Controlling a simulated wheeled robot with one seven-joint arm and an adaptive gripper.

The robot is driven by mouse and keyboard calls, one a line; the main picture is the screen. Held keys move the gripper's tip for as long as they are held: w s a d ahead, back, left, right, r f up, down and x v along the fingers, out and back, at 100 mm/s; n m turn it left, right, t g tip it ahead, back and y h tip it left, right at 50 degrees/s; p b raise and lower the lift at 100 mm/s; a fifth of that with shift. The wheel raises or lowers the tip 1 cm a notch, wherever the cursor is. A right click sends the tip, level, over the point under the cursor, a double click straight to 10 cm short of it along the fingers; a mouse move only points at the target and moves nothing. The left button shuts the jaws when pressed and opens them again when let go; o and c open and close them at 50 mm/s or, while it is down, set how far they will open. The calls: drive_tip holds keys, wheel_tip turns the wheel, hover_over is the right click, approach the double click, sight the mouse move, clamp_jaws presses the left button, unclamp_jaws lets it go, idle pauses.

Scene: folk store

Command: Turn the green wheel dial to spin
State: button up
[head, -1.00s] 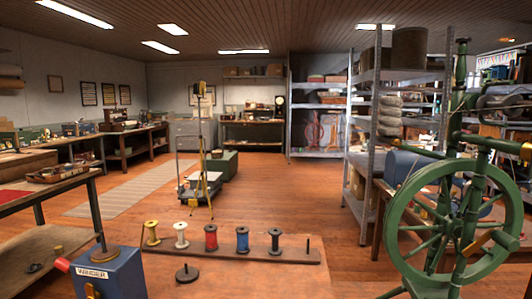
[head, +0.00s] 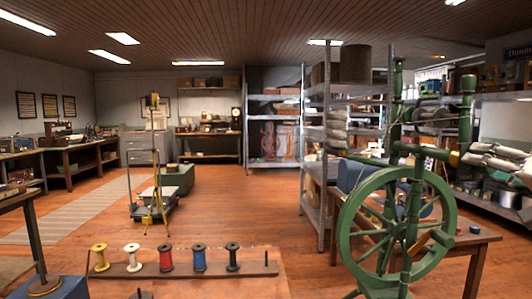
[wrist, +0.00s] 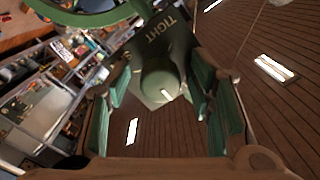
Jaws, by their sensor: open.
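A green spinning wheel (head: 348,232) with a wooden handle stands at the right in the head view. In the wrist view, a round green dial (wrist: 160,80) with a short white mark sits on a green post, and the word TIGHT (wrist: 167,27) is on the post above it in the picture. My gripper (wrist: 163,92) is open, with its green-padded fingers on either side of the dial. I cannot tell whether the pads touch it. In the head view I cannot make out my gripper clearly.
A wooden bench (head: 230,284) in front bears a board with several colored spools (head: 199,258). A blue box (head: 70,288) is at the lower left. Metal shelves (head: 322,170) and a table (head: 470,238) stand behind the wheel. The middle floor (head: 240,215) is clear.

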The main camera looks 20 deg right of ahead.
drive_tip(key=shift+w, duration=0.25)
clamp_jaws()
drive_tip(key=shift+b, duration=0.45)
